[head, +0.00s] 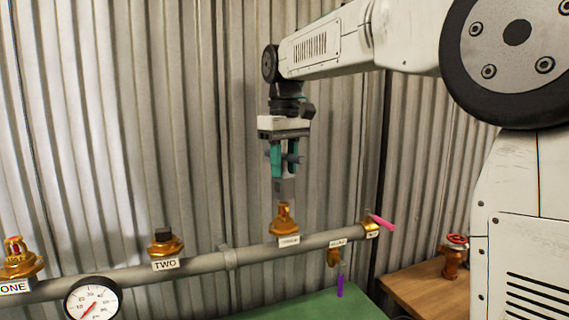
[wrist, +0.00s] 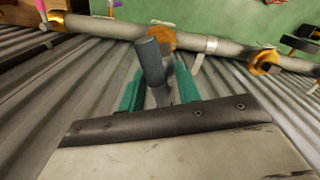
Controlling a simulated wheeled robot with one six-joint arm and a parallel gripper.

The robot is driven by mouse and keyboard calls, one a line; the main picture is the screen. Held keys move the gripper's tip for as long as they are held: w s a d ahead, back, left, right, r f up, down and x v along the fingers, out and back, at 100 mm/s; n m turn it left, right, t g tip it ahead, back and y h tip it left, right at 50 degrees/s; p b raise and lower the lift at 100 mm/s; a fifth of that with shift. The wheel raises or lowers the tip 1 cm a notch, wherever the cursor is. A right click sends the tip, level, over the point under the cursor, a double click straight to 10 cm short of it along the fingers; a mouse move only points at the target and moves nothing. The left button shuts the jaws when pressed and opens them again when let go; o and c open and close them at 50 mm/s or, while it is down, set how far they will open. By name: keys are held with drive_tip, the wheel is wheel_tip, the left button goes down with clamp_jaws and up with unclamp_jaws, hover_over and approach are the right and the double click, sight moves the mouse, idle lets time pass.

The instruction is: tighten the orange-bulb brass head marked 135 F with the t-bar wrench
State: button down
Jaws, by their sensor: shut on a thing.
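My gripper (head: 285,158) has teal fingers and is shut on the grey t-bar wrench (head: 284,188), which hangs upright. In the wrist view the wrench (wrist: 151,62) stands between the teal fingers (wrist: 160,90). Its lower end is at the top of a brass head (head: 284,220) on the pipe; I cannot tell if it is seated or just above. The bulb of this head is hidden, and no 135 F mark is readable. A brass head with a red-orange top (head: 20,259) stands at label ONE, and a dark-topped one (head: 165,243) at label TWO.
The grey pipe (head: 205,264) runs across the front of a corrugated wall. A pressure gauge (head: 92,299) is at lower left. A pink-handled brass fitting (head: 372,227) is at the pipe's right end, with a purple-handled one (head: 335,258) below. A red-wheeled valve (head: 454,257) stands on a wooden surface.

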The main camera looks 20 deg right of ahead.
sight(284, 175)
drive_tip(key=shift+f, duration=2.65)
drive_tip(key=m, duration=0.4)
drive_tip(key=shift+a+m, duration=0.1)
drive_tip(key=shift+m, duration=0.7)
drive_tip(key=shift+m, duration=1.2)
drive_tip(key=shift+n, duration=0.6)
drive_tip(key=shift+r, duration=0.15)
